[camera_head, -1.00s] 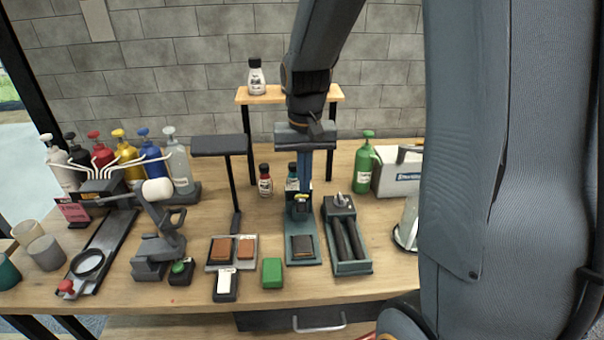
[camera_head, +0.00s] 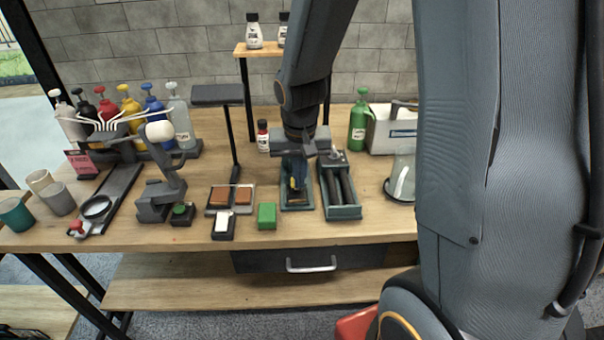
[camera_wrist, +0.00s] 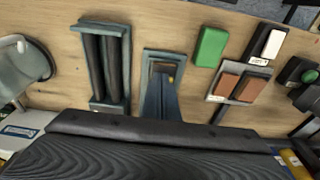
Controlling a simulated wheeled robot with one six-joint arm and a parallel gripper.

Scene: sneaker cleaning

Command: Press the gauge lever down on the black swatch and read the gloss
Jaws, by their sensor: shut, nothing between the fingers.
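My gripper (camera_head: 296,187) is shut, its blue fingers pointing down over a narrow teal stand (camera_head: 299,206) on the bench. The stand also shows in the wrist view (camera_wrist: 163,54), with a small dark swatch (camera_wrist: 161,68) in a frame on it. A small yellow tip (camera_wrist: 171,78) shows beside the fingertips; I take it to be part of the gauge lever, but cannot be sure. The fingers and wrist hide most of the gauge, so contact with the lever cannot be told. No gloss reading is legible.
A teal tray with black rollers (camera_head: 341,200) stands close on the right. A green block (camera_head: 267,215) and a tray with brown swatches (camera_head: 221,198) lie to the left. A black post stand (camera_head: 217,96) rises behind them. Several pump bottles stand at the back left.

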